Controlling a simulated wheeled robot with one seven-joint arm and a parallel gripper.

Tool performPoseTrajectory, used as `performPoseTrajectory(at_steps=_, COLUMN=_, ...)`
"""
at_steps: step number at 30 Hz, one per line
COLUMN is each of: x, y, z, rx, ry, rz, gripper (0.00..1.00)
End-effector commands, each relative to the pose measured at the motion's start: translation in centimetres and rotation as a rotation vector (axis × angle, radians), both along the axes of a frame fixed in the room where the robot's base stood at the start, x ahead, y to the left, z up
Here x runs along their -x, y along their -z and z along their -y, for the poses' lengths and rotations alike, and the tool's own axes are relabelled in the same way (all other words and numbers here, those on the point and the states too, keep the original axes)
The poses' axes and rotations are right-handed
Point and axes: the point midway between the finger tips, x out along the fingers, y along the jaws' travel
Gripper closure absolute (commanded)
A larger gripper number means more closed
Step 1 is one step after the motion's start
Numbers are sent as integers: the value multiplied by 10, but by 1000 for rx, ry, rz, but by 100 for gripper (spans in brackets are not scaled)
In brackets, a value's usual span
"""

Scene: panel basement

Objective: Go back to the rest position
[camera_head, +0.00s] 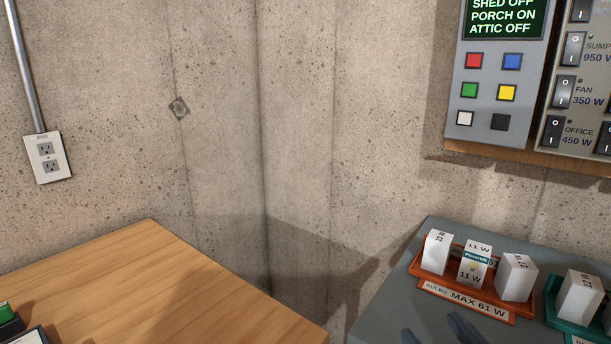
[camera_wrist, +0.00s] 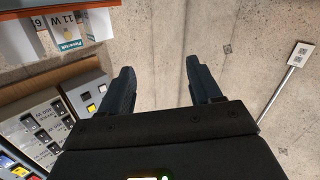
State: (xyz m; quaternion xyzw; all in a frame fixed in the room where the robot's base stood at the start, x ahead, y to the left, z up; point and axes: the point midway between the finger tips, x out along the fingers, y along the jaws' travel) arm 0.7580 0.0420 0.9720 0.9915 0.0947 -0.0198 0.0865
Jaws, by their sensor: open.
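My gripper (camera_wrist: 159,66) shows in the wrist view with its two dark fingers spread apart. Nothing is between them, and bare concrete wall lies behind the gap. In the head view, two dark shapes at the bottom edge, over the grey table (camera_head: 398,300), look like its fingertips. The rest of my arm is hidden there. No held object shows in either view.
An orange tray (camera_head: 466,292) with several white boxes stands on the grey table, beside a teal tray (camera_head: 558,322). A button panel (camera_head: 490,90) and switches hang above. A wooden table (camera_head: 150,285) stands left. Between the tables is a gap. An outlet (camera_head: 48,157) is on the wall.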

Motion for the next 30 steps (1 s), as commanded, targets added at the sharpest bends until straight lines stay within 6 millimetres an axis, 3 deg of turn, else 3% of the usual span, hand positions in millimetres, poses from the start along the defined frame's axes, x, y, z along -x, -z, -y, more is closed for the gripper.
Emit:
performPoseTrajectory(at_steps=1, x=17, y=15, z=-5, rx=-44, ry=28, rz=-30, gripper=37)
performPoseTrajectory(at_steps=6, x=71, y=49, z=-8, rx=-151, ry=131, rz=-96, gripper=37)
performPoseTrajectory(at_steps=15, x=183, y=88, z=2, rx=-223, ry=260, rz=-189, gripper=37)
performPoseTrajectory(at_steps=24, x=290, y=85, z=27, rx=-184, ry=269, rz=-230, gripper=37)
performPoseTrajectory(at_steps=30, x=327, y=71, z=39, rx=-154, ry=227, rz=-231, gripper=37)
